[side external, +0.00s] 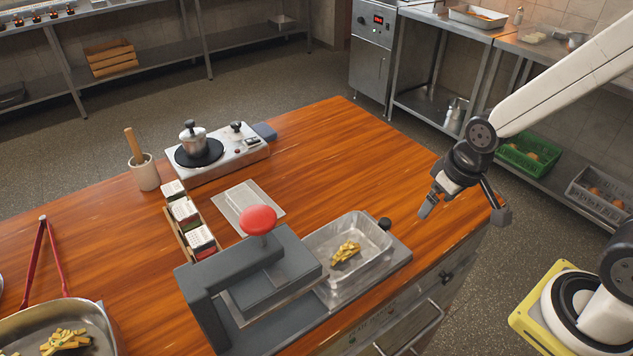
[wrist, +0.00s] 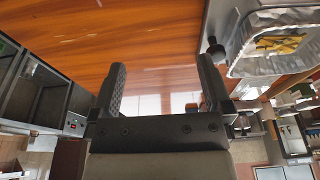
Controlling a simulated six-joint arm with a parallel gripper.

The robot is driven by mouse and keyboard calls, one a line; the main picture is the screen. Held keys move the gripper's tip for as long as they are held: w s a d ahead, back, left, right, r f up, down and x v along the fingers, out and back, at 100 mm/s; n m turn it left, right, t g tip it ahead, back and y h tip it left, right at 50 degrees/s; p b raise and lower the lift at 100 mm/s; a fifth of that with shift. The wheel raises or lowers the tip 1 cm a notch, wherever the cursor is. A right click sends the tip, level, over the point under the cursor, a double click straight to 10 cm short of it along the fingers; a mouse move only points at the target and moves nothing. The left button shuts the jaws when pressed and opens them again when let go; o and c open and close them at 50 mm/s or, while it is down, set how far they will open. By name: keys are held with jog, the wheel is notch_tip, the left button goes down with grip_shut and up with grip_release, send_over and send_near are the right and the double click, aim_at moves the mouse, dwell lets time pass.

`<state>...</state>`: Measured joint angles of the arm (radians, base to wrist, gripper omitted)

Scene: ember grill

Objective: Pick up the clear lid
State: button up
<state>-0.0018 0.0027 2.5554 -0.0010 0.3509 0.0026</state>
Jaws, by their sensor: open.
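A clear, flat rectangular sheet that looks like the clear lid (side external: 248,203) lies on the wooden table, behind the grey press and right of the seasoning rack. I cannot make it out for certain in the wrist view. My gripper (side external: 462,211) is open and empty above the right end of the table, well right of the lid. Its two fingers also show spread apart in the wrist view (wrist: 162,70), with nothing held between them.
A grey press with a red knob (side external: 258,220) stands between the lid and the front edge. Beside it sits a foil tray (side external: 381,235) with fries. A hot plate (side external: 225,158) with a pot, a seasoning rack (side external: 181,228) and a mortar (side external: 145,174) stand nearby. The table's right part is clear.

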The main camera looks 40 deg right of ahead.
jog(key=w+a+r, duration=0.1)
jog(key=w+a, duration=0.4)
jog(key=w, duration=0.5)
jog(key=t, duration=0.2)
send_near(246, 199)
jog(key=shift+w+f+n, duration=0.2)
jog(key=shift+f+n, duration=0.2)
jog(key=shift+f, duration=0.4)
jog(key=shift+x, duration=1.3)
jog(key=shift+x, duration=2.6)
jog(key=shift+w+r, duration=0.1)
jog(key=c, duration=1)
jog(key=shift+o, duration=0.2)
jog(key=shift+r, duration=0.1)
